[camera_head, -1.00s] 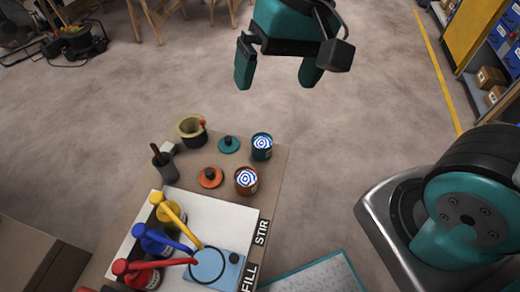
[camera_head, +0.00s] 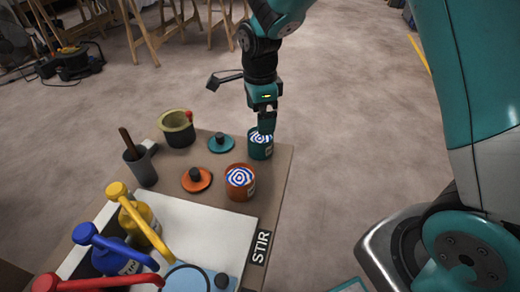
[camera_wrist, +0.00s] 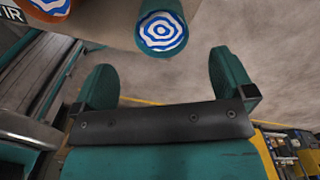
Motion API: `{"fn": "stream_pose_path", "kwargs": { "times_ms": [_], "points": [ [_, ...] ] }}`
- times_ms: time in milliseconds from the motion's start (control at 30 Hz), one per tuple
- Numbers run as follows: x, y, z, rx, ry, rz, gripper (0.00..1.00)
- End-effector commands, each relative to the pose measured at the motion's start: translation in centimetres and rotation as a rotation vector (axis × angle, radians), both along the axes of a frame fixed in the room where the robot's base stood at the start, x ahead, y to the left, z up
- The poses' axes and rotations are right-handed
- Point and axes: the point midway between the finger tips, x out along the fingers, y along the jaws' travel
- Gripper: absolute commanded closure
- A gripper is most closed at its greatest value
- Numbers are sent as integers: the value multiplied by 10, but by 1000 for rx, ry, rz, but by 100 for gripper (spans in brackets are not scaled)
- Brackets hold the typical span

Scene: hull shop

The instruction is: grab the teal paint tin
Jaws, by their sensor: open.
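The teal paint tin (camera_head: 261,148) stands at the far right corner of the small table, with blue and white rings showing on its top. In the wrist view the teal tin (camera_wrist: 162,32) is beyond the fingertips, roughly midway between them. My gripper (camera_head: 267,124) points down just above the tin in the head view and partly overlaps it. In the wrist view my gripper (camera_wrist: 165,78) has its fingers wide apart with nothing between them. I cannot tell whether a finger touches the tin.
An orange tin (camera_head: 240,182) stands close to the teal tin. A teal lid (camera_head: 221,143) and an orange lid (camera_head: 196,180) lie to the left. A yellowish pot (camera_head: 177,130), a dark cup (camera_head: 140,167) and several pump bottles (camera_head: 140,222) crowd the table. Floor to the right is clear.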

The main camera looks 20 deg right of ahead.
Motion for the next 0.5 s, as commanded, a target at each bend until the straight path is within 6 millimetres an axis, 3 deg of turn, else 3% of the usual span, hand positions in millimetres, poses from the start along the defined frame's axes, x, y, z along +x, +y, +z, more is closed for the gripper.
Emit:
{"fn": "stream_pose_path", "kwargs": {
  "times_ms": [33,133,500],
  "points": [
    [-1,0,-15,-1,3,1,0],
    [-1,0,-31,0,2,2,0],
    [0,-1,-59,0,2,2,0]
  ]
}}
